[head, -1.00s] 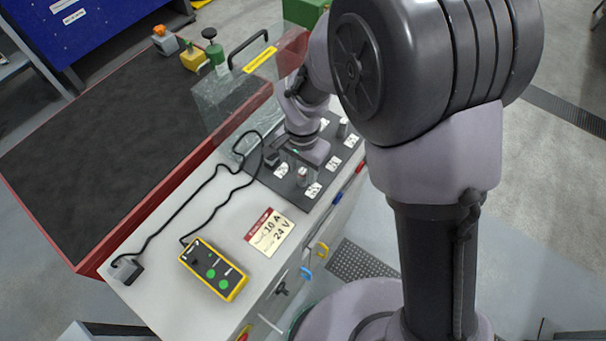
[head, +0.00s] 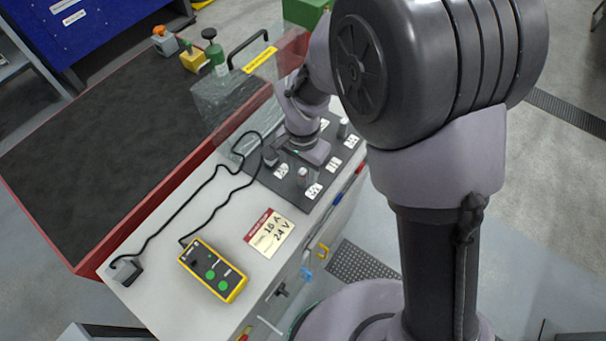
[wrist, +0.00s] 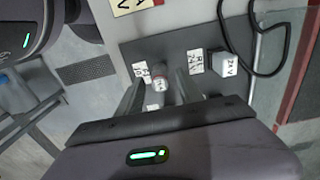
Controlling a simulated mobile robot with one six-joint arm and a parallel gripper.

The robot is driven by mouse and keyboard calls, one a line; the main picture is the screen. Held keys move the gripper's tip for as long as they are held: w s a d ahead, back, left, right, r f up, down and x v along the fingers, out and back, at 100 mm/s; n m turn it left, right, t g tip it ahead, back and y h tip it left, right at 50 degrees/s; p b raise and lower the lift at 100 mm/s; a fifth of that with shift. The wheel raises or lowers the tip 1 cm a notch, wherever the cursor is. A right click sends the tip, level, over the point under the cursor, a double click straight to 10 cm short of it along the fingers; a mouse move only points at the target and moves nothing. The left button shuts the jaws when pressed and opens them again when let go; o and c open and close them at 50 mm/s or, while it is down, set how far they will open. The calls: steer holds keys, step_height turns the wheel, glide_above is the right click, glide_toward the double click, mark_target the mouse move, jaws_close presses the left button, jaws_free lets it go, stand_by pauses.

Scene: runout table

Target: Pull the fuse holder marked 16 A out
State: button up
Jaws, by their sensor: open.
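A small grey fuse holder with a pale, red-marked top (wrist: 158,84) stands up from the dark panel (wrist: 135,48) in the wrist view. In the head view a like one (head: 302,177) stands just in front of my gripper. The rating on its top is too small to read. My gripper (wrist: 159,92) is open, with one finger on each side of the fuse holder in the wrist view. I cannot tell whether a finger touches it. The gripper body hides part of the panel in the head view (head: 290,150).
A sign reading 16 A, 24 V (head: 269,233) lies on the bench beside a yellow pendant (head: 214,271) with a black cable. A clear guard (head: 230,100) rises behind the panel.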

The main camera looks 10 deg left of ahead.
mark_target(302, 171)
jaws_close()
stand_by(0.8)
steer(key=shift+r, duration=0.15)
stand_by(0.5)
steer(key=shift+r+p, duration=2.2)
steer(key=shift+r, duration=0.65)
